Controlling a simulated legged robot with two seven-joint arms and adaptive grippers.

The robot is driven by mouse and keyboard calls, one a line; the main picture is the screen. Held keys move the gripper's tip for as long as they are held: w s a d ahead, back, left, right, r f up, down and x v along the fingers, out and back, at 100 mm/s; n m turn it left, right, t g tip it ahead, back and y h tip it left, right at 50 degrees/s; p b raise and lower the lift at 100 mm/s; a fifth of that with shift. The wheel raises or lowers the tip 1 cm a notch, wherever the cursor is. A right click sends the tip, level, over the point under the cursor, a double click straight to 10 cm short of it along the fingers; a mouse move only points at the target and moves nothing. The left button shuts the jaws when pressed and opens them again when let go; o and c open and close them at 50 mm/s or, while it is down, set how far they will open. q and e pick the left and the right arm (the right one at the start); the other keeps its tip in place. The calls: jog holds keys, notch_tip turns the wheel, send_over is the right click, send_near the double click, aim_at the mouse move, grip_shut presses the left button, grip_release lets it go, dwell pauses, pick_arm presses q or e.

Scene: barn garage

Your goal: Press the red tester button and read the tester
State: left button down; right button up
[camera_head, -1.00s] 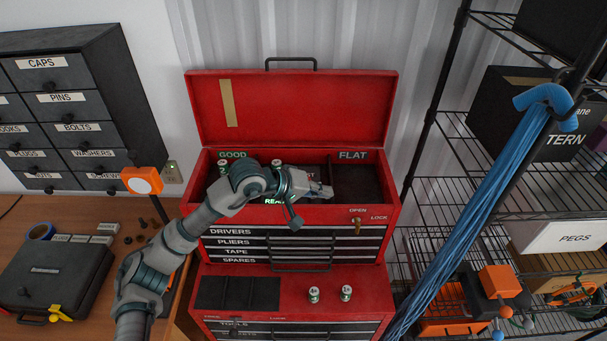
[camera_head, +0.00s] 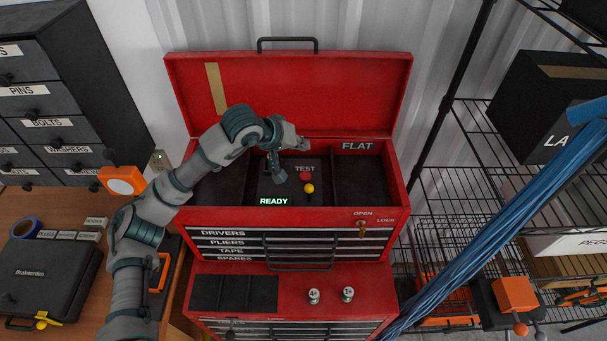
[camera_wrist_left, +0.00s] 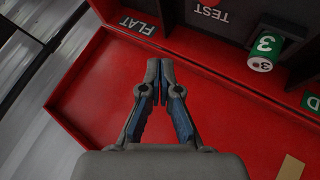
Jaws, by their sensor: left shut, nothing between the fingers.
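The tester (camera_head: 285,188) is a dark panel in the middle compartment of the red toolbox's top tray. Its red button (camera_head: 305,176) sits below the word TEST, above a yellow ball (camera_head: 309,188). Its display (camera_head: 274,201) reads READY in green. My left gripper (camera_head: 303,145) is shut and empty, above the back of the tray and apart from the button. In the left wrist view the shut fingertips (camera_wrist_left: 160,66) are before red metal; the red button (camera_wrist_left: 213,3) is cut by the top edge. A battery marked 3 (camera_wrist_left: 262,62) shows there. My right gripper is out of view.
The FLAT compartment (camera_head: 362,185) right of the tester looks empty. My left arm hides much of the left side. Two batteries, marked 4 (camera_head: 313,296) and 1 (camera_head: 347,294), stand on the lower chest. The open lid (camera_head: 330,95) rises behind; a wire shelf (camera_head: 470,205) stands right.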

aim_at(303, 176)
pick_arm(q)
jog(key=f, duration=0.1)
jog(key=d+f+b, duration=0.1)
jog(key=f, duration=0.1)
jog(key=shift+w+f, duration=0.15)
jog(key=f+b, duration=0.2)
jog(key=f, duration=0.2)
jog(key=shift+a+f+b, duration=0.25)
jog(key=shift+f+b, duration=0.15)
jog(key=shift+a+f+b, duration=0.1)
jog(key=shift+f+b, duration=0.25)
jog(key=shift+f, duration=0.05)
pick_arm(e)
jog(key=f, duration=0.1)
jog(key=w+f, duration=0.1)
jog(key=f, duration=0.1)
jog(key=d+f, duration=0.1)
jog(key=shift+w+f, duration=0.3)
pick_arm(q)
jog(key=shift+r, duration=0.1)
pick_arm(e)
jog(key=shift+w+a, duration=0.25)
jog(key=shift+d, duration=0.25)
pick_arm(q)
jog(key=shift+f+b, duration=0.4)
jog(key=shift+b, duration=0.2)
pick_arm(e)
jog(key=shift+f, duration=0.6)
